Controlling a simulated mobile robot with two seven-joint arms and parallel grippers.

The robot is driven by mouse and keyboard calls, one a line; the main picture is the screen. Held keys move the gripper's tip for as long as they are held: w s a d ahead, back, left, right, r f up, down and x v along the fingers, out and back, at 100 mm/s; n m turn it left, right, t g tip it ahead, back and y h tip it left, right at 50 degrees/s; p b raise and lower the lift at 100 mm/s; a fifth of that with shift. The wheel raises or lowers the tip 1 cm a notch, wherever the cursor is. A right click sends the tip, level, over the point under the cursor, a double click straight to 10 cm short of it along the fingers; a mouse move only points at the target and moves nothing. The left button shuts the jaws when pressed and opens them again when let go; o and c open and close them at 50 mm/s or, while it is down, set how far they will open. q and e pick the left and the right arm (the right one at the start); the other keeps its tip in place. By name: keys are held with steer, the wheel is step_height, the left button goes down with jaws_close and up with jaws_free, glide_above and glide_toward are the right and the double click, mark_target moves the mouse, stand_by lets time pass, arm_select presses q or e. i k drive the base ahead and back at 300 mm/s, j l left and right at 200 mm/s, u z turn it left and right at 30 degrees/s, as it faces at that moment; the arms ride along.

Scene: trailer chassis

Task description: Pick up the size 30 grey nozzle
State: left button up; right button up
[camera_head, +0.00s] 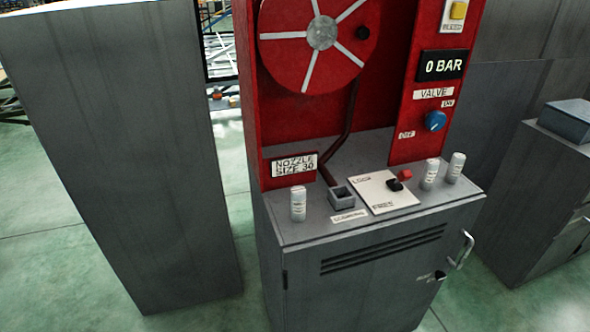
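Three small light grey cylinders that look like nozzles stand upright on the grey cabinet top (300,233). One nozzle (298,204) is at the left front, below a sign (294,165) reading "NOZZLE SIZE 30". A second nozzle (430,174) and a third nozzle (455,167) stand close together at the right end. Their printed labels are too small to read, so I cannot tell which is size 30. Neither of my grippers is in view.
A square grey holder (341,198) and a white lock/free plate (384,191) with a black lever sit between the nozzles. Behind rise a red panel with a hose reel (310,45), a "0 BAR" display (442,65) and a blue valve knob (435,121). A tall grey cabinet (115,150) stands left.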

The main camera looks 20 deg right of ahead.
mark_target(297, 193)
steer(key=l+z, duration=0.15)
steer(key=l, duration=0.25)
steer(key=i+l+z, duration=0.1)
steer(key=l, duration=0.35)
steer(key=l+z, duration=0.15)
steer(key=l, duration=0.25)
steer(key=i+l+z, duration=0.1)
steer(key=l, duration=0.3)
steer(key=i, duration=0.05)
